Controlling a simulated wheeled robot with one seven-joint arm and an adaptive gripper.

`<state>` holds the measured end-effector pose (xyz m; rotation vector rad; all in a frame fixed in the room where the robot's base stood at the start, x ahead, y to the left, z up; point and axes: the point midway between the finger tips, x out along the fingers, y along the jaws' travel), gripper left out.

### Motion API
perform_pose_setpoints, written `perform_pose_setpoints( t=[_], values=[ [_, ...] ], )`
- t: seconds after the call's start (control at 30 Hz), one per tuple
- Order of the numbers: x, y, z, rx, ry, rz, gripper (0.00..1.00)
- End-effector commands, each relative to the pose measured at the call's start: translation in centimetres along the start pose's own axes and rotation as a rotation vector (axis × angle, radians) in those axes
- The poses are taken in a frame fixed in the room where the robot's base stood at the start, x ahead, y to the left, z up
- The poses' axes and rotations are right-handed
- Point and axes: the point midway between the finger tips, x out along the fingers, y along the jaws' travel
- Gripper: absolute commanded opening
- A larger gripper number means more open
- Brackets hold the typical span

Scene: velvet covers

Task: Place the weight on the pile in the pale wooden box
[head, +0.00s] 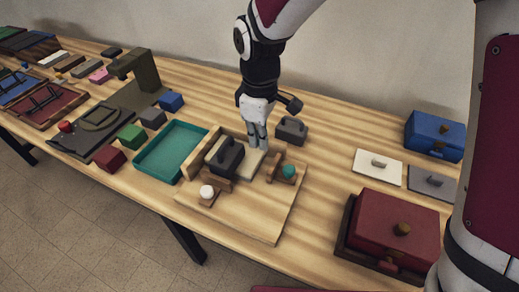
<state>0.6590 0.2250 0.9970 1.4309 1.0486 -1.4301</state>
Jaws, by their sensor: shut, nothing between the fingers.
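The pale wooden box (203,149) stands on a pale board in the middle of the table. A dark grey weight (228,158) with a loop handle sits in its left part, apparently on a light pile whose layers I cannot make out. A second dark block with a handle (291,131) stands on the table behind and to the right of the box. My gripper (258,147) points down at the back right of the box, between the two dark blocks. It is shut and empty, and its fingertips are close to a pale surface; I cannot tell whether they touch.
The pale board (255,220) carries a white knob (207,191) and a teal knob (289,171). A teal tray (172,150) lies to the left, beside small coloured blocks and a dark stand (140,75). A dark red box (395,228), a blue box (435,135) and lidded plates are right.

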Motion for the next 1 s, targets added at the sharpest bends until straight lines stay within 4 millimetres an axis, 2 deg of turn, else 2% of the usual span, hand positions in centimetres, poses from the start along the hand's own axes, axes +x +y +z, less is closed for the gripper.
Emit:
perform_pose_setpoints(
  t=[0.13,0.4,0.47,0.57,0.77,1.0],
  values=[
    [-1.5,0.0,0.0,0.0,0.001,0.0,0.0],
    [-2.0,0.0,0.0,0.001,0.0,0.0,0.0],
    [-2.7,0.1,0.7,0.028,0.006,0.007,0.0],
    [-4.8,0.4,2.7,0.106,0.025,0.026,0.0],
    [-10.0,-0.1,9.1,0.358,0.082,0.081,0.0],
    [-14.3,-2.7,16.7,0.671,0.156,0.142,0.0]
  ],
)
